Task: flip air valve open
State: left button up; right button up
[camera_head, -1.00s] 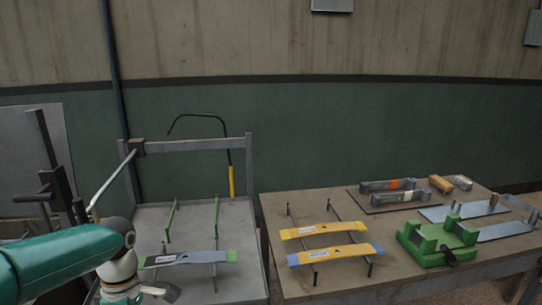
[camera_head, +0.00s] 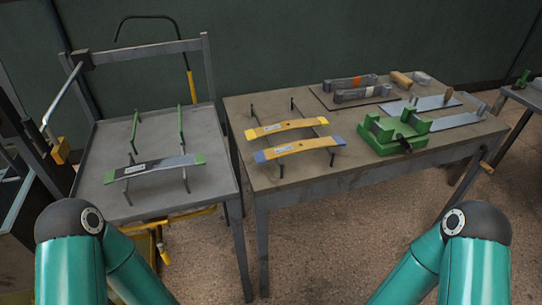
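I cannot tell for sure which part is the air valve. A small brass-orange fitting (camera_head: 487,167) sits at the right end of the wooden-topped table. A yellow block (camera_head: 60,150) is at the lower end of a grey rod on the far left. A yellow piece (camera_head: 162,250) hangs below the grey table. No valve handle position can be read at this size. Both my arms show only as teal links with dark joints at the bottom. Neither gripper is in view.
The grey table (camera_head: 88,188) carries a dark leaf spring (camera_head: 150,168) on green-posted racks. The wooden-topped table (camera_head: 330,173) carries two yellow springs, a green vise-like fixture (camera_head: 395,130) and metal plates. Another bench (camera_head: 530,97) stands at right. Floor in front is open.

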aim_at(167, 259)
jog(key=u, duration=0.05)
jog(key=k, duration=0.65)
jog(key=u, duration=0.45)
jog(key=i, duration=1.05)
jog(key=z, duration=0.35)
